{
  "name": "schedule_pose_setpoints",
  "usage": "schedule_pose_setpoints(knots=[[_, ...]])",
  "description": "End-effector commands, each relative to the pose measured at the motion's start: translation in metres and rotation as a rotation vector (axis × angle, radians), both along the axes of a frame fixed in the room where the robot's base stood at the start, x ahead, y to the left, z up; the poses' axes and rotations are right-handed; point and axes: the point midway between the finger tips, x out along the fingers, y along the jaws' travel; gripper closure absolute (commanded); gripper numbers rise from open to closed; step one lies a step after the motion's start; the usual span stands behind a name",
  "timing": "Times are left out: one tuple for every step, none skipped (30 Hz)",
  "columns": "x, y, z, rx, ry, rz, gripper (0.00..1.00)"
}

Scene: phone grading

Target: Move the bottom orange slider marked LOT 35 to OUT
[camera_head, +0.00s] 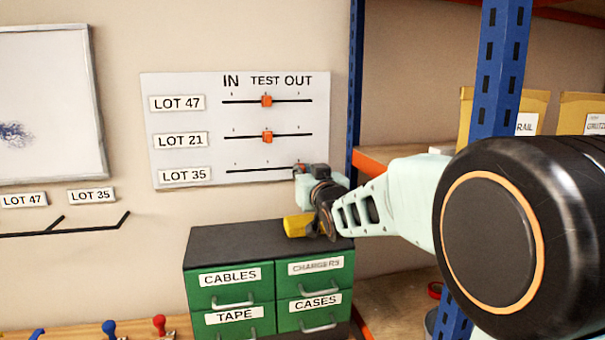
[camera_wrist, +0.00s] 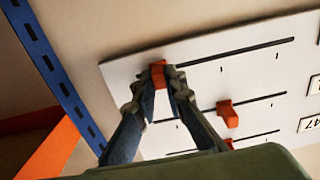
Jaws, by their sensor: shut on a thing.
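A white board (camera_head: 215,155) on the wall has three horizontal slots with orange sliders, under the words IN, TEST and OUT. The bottom slot (camera_head: 255,170), beside the LOT 35 label (camera_head: 185,176), has its slider at the right end, under OUT. My gripper (camera_head: 300,170) is there, covering most of that slider. In the wrist view the two fingers of my gripper (camera_wrist: 162,84) are shut on the orange LOT 35 slider (camera_wrist: 158,72). The slot (camera_wrist: 245,52) runs off to the right from it.
The LOT 47 slider (camera_head: 266,101) and LOT 21 slider (camera_head: 267,137) both sit at TEST. A green drawer cabinet (camera_head: 232,281) with a dark top stands below the board. A blue rack post (camera_head: 356,90) rises close to the board's right edge.

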Motion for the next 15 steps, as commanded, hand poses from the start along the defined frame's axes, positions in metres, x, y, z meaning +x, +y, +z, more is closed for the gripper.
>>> schedule_pose_setpoints(knots=[[0.0011,-0.0039,0.0023,0.001,-0.004,-0.006,0.87],[0.0012,-0.004,0.0023,0.001,-0.004,-0.007,0.84],[0.0012,-0.004,0.0023,0.001,-0.004,-0.007,0.79],[0.0011,-0.0039,0.0022,0.001,-0.004,-0.007,0.76],[0.0011,-0.0037,0.002,0.001,-0.003,-0.006,0.73],[0.001,-0.0035,0.0018,0.001,-0.003,-0.006,0.71],[0.0009,-0.0033,0.0017,0.001,-0.003,-0.005,0.71],[0.0009,-0.003,0.0015,0.001,-0.003,-0.005,0.71],[0.0008,-0.0028,0.0013,0.001,-0.002,-0.005,0.71],[0.0008,-0.0026,0.0012,0.001,-0.002,-0.004,0.71],[0.0007,-0.0024,0.0011,0.001,-0.002,-0.004,0.71],[0.0007,-0.0023,0.001,0.001,-0.002,-0.004,0.71],[0.0004,-0.0023,0.0009,0.001,-0.002,-0.004,0.71],[-0.0001,-0.0023,0.0009,0.001,-0.002,-0.004,0.71],[-0.0013,-0.0027,0.001,0.0,-0.001,-0.004,0.71]])
